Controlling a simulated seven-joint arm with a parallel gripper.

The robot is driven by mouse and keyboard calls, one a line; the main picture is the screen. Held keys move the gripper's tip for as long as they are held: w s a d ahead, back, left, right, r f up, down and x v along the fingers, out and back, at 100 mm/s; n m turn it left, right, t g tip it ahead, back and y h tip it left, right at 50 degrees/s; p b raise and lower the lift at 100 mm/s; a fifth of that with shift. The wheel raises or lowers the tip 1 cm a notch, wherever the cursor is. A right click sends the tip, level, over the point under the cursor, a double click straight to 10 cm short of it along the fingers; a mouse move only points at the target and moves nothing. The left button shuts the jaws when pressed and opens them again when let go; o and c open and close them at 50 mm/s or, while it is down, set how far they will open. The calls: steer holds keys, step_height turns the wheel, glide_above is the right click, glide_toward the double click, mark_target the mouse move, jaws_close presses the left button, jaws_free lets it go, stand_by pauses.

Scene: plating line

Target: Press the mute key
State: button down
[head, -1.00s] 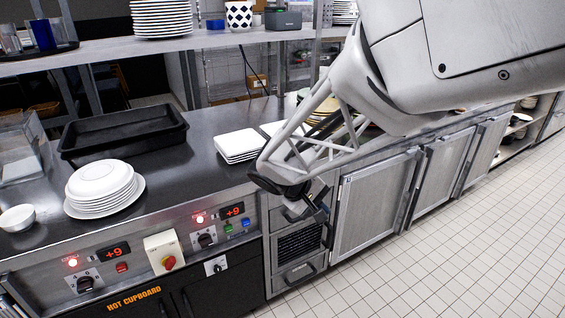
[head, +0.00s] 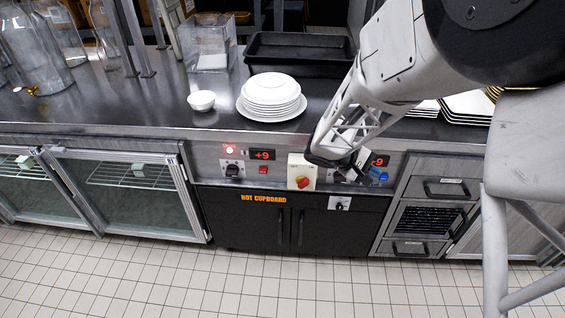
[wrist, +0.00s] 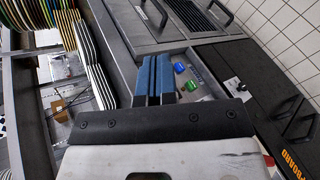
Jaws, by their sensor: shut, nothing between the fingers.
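A green key (wrist: 193,87) and a blue key (wrist: 179,67) sit side by side on the steel control panel (head: 210,163), just right of my fingertips in the wrist view. No mute label is readable, so I cannot tell which key is the mute key. My gripper (wrist: 153,66) is shut and empty, its two blue fingers together. In the head view my gripper hangs in front of the panel, beside the right red display (head: 379,161) and partly covering it. The green key is hidden there. Contact with a key cannot be made out.
A cream box with a red knob (head: 302,183) stands out from the panel left of my gripper. Stacked white plates (head: 271,95), a small bowl (head: 201,100) and a black tray (head: 290,50) stand on the counter above. Open floor (head: 270,290) lies in front.

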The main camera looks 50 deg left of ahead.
mark_target(263, 170)
steer(key=s+a+f+n+t+y, duration=0.2)
steer(key=s+a+f, duration=0.4)
steer(key=a, duration=0.4)
steer(key=s+a+f+n+t+y, duration=0.2)
steer(key=s+a+f+n+y, duration=0.1)
steer(key=s+a+f, duration=0.4)
steer(key=s+a+f+n+t+y, duration=0.2)
steer(key=s+a+f+n, duration=0.2)
steer(key=a, duration=0.9)
steer(key=s+f, duration=0.3)
steer(key=f, duration=0.2)
steer(key=shift+s+f+y, duration=0.25)
steer(key=shift+y, duration=0.05)
steer(key=shift+a, duration=0.1)
steer(key=w+a, duration=0.6)
